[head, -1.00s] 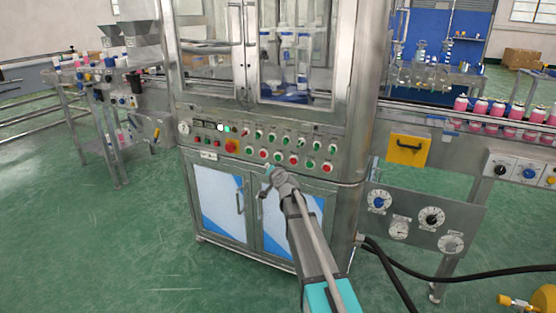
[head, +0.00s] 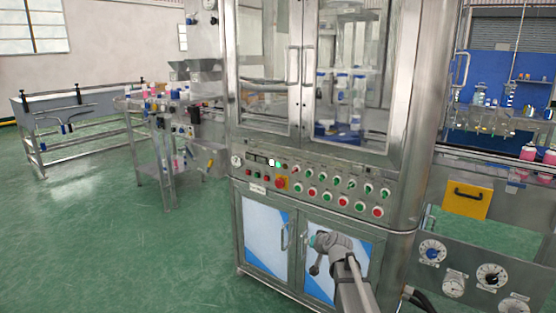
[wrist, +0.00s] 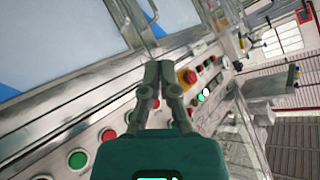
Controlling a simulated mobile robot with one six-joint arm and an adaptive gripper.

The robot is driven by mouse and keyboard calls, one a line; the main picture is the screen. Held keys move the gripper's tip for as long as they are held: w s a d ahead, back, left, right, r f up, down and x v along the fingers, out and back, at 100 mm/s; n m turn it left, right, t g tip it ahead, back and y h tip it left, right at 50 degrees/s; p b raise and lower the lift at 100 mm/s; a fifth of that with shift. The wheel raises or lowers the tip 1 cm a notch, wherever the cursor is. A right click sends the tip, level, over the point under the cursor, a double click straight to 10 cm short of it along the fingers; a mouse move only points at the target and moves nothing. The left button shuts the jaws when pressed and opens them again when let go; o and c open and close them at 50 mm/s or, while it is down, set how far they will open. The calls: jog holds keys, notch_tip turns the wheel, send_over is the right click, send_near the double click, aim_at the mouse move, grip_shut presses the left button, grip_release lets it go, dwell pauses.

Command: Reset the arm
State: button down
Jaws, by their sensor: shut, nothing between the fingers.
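My arm rises from the bottom of the head view, in front of the right cabinet door (head: 345,262) of the steel crimping machine (head: 412,140). Its end is below the button panel; the fingers are hard to make out there. In the wrist view my gripper (wrist: 158,68) is shut, with its two dark fingers meeting at the tips and nothing between them. Behind the fingers are the panel's red knob on yellow (wrist: 187,77) and several coloured buttons. The fingers appear apart from the panel, though the exact gap cannot be told.
A yellow plate with a handle (head: 467,200) and dials (head: 432,251) are at the right. Black hoses (head: 418,300) run low beside the arm. A bench with hoppers (head: 160,150) and a railed table (head: 85,140) stand at the left. Green floor (head: 110,245) is clear at front left.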

jog(key=s+d+f+g+h, duration=0.2)
jog(key=s+f+g, duration=0.1)
jog(key=s, duration=0.7)
jog(key=s+d+f+n+g+h, duration=0.15)
jog(key=s+g, duration=0.25)
jog(key=s, duration=0.7)
jog(key=s+d+f+g+h, duration=0.1)
jog(key=s+d+f+g, duration=0.15)
jog(key=s, duration=0.75)
notch_tip(320, 180, up, 27)
jog(key=p, duration=2.8)
jog(key=shift+w+a+g+p, duration=0.15)
jog(key=shift+a+g+p, duration=0.15)
jog(key=shift+g, duration=0.15)
jog(key=shift+w, duration=0.15)
